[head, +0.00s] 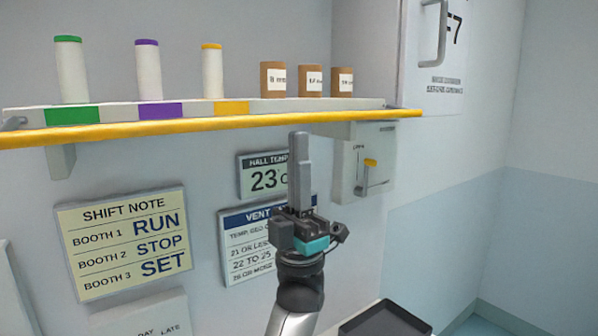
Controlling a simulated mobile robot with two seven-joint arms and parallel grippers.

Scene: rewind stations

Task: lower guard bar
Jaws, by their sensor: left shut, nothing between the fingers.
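The yellow guard bar (200,125) runs along the front of the wall shelf, from the left edge of the head view to past the shelf's right end. It lies level with the shelf's front edge. My left gripper (299,140) points up with its fingers shut and empty. Its tips show just below the bar in the picture, right of the middle; whether they touch the bar I cannot tell. My right gripper is out of view.
The shelf (120,112) bears several white rolls and brown labelled canisters (273,80). Below are a shift note (125,243), a temperature sign (250,178), a vent sign (240,265) and a grey box (378,150) with a yellow-topped lever. A dark tray (385,322) is at the bottom.

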